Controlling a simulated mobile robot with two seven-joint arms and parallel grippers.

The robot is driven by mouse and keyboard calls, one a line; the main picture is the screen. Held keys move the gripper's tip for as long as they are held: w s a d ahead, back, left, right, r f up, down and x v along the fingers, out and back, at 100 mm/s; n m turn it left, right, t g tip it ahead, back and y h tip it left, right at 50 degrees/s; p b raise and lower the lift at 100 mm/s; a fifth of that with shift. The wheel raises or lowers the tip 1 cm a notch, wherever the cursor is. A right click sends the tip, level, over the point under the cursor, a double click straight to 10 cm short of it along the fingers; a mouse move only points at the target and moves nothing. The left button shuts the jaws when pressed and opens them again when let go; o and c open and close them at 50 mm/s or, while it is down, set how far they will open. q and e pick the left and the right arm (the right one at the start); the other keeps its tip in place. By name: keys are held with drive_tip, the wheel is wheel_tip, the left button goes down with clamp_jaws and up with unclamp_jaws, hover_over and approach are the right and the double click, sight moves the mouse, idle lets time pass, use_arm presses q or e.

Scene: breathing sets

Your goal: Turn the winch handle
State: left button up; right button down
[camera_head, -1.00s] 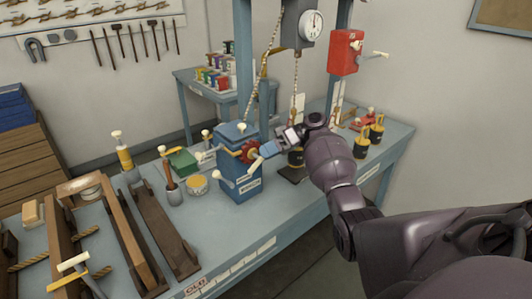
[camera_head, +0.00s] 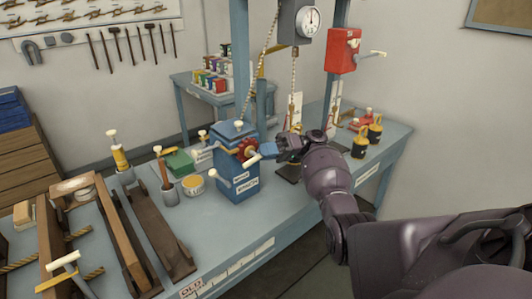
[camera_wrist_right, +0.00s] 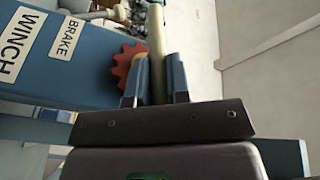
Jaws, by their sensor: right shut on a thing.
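The winch is a blue box (camera_head: 238,185) on the bench, with a red gear (camera_head: 243,150) on its side. Its "WINCH" and "BRAKE" labels show in the right wrist view, with the red gear (camera_wrist_right: 124,66) beside my fingers. My right gripper (camera_head: 268,150) is at the winch's right side, near the gear. In the wrist view my right gripper (camera_wrist_right: 157,80) is shut on the cream winch handle (camera_wrist_right: 156,35), which runs between its blue fingers. The fingers partly hide the handle in the head view. My left gripper is not in view.
A pale-knobbed lever (camera_head: 221,175) sticks out from the winch's front. A chain hangs above from a frame with a dial gauge (camera_head: 300,22). A red box with a lever (camera_head: 342,50) is on the right post. Yellow-black weights (camera_head: 361,146) stand at right; tools crowd the left.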

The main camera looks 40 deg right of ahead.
drive_tip(key=c, duration=1.1)
unclamp_jaws()
drive_tip(key=b+v, duration=0.3)
drive_tip(key=v, duration=0.7)
drive_tip(key=shift+d, duration=0.35)
drive_tip(key=shift+s+d, duration=0.1)
drive_tip(key=shift+s, duration=0.05)
